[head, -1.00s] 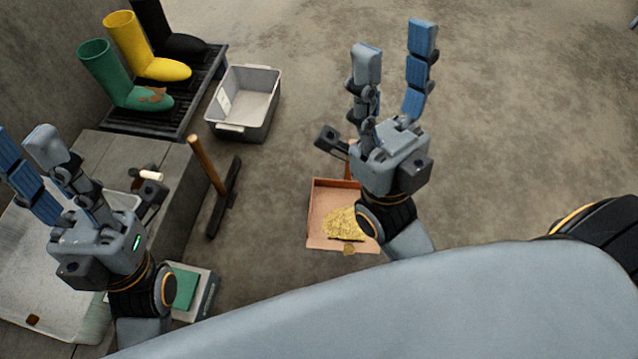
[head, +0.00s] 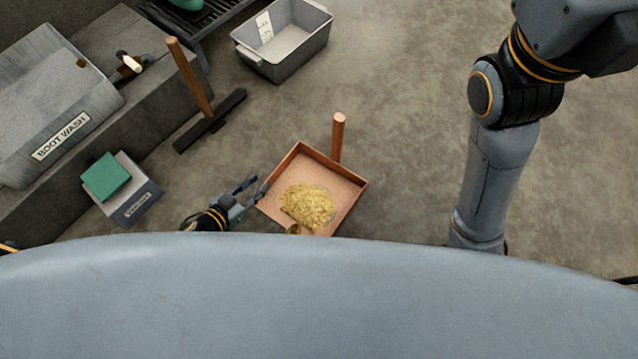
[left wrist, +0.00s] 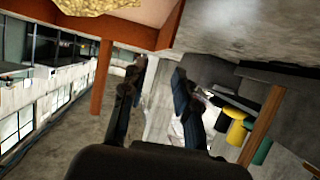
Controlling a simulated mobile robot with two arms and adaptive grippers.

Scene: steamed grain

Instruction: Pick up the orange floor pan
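The orange floor pan (head: 352,204) lies on the concrete floor at the middle of the head view, with a heap of yellow grain (head: 308,205) in it. Its upright wooden-coloured handle (head: 338,138) stands at the far side. My left gripper (head: 256,186) is low beside the pan's left wall, fingers apart and pointing at it. In the left wrist view the pan's orange wall (left wrist: 110,30) is at the top, just beyond the two spread fingers (left wrist: 158,68). Whether a finger touches the wall I cannot tell. My right arm shows at upper right; its gripper is outside the frame.
A grey bin (head: 290,50) stands behind the pan. A brush with a wooden handle (head: 190,78) leans at the left, near the boot wash tray (head: 40,110). A green block (head: 106,177) sits on a small grey box (head: 135,205). Floor right of the pan is clear.

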